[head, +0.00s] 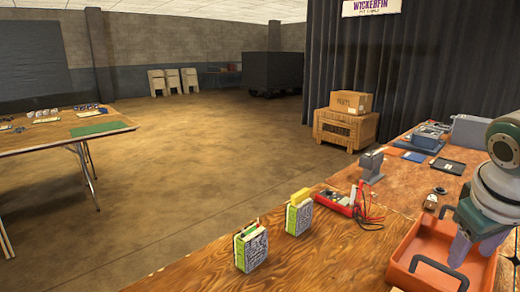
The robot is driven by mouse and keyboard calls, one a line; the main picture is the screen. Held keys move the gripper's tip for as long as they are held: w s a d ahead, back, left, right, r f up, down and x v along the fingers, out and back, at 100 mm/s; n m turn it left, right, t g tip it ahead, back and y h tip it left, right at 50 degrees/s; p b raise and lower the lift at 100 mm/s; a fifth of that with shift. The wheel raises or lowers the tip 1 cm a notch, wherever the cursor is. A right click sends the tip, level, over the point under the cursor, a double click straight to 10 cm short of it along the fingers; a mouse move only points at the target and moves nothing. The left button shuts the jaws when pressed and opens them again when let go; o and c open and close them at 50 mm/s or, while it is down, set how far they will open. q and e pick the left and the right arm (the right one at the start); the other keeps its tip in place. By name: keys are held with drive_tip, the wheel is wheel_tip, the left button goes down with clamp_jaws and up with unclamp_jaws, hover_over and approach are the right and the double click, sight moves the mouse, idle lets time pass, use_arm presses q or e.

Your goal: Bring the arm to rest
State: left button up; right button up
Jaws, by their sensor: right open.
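My right arm comes in at the right edge. Its gripper (474,250) points down over the orange tray (408,248) with its two grey fingers apart. I see nothing between the fingers. The fingertips are at or just above the inside of the tray; I cannot tell whether they touch it. The tray stands at the right front of the wooden bench (330,258) and is partly cut off by the picture's edge. My left gripper is not in view.
Two green-and-white packs (251,250) (298,218) stand near the bench's left edge. A red meter (334,201) with red leads, a grey vise (371,166) and a dark flat tray (447,166) lie farther back. The bench front is clear. A table (60,137) stands left across open floor.

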drive_tip(key=s+a+f+n+y, duration=0.1)
drive_tip(key=s+a+y, duration=0.1)
drive_tip(key=s+a, duration=0.75)
drive_tip(key=s+a+f+n+y, duration=0.15)
drive_tip(key=s+a, duration=0.45)
drive_tip(key=s, duration=0.7)
wheel_tip(320, 180, up, 38)
drive_tip(key=p, duration=3.8)
drive_tip(key=shift+d+m, duration=0.15)
drive_tip(key=shift+m, duration=0.2)
drive_tip(key=shift+s+y, duration=0.1)
drive_tip(key=shift+y, duration=0.15)
